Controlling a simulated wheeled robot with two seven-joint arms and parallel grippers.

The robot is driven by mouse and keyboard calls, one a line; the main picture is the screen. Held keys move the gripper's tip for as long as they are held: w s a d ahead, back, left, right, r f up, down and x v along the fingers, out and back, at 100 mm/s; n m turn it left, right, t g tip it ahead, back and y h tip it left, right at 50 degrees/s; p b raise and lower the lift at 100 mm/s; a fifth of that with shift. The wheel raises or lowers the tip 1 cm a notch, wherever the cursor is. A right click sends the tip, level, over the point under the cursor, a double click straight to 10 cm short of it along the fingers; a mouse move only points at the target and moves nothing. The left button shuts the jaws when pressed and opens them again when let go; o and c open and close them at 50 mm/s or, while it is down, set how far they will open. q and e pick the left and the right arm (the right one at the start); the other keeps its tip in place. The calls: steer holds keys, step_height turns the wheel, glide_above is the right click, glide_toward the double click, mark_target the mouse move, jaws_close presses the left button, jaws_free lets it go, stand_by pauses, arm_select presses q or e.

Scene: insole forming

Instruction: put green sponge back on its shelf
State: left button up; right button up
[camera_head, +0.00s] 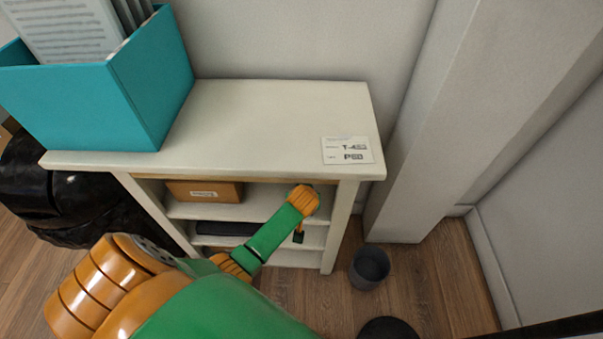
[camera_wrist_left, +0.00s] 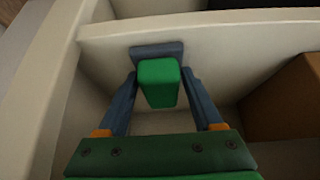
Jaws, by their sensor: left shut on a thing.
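The green sponge (camera_wrist_left: 158,84) is a small green block held between the two blue-grey fingers of my left gripper (camera_wrist_left: 160,78). In the left wrist view the sponge is inside a shelf compartment, with a blue-grey piece (camera_wrist_left: 157,51) just behind its far end. In the head view my left arm reaches into the white shelf unit (camera_head: 342,215) at its right side. The jaws are mostly hidden there by my wrist and the unit. I cannot tell whether the sponge touches the shelf board. My right gripper is in neither view.
A cardboard box (camera_head: 204,191) lies on the upper shelf left of my arm; a dark flat item (camera_head: 226,228) lies below it. A teal file box (camera_head: 110,105) and a label card (camera_head: 347,150) are on top. A dark bin (camera_head: 369,267) stands on the floor at right.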

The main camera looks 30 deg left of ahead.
arm_select(q)
steer(key=shift+s+d+r, duration=0.1)
steer(key=shift+s+r, duration=0.05)
steer(key=shift+r, duration=0.1)
steer(key=shift+d+f, duration=0.1)
steer(key=shift+f, duration=0.2)
steer(key=o, duration=1.4)
steer(key=shift+o, duration=0.2)
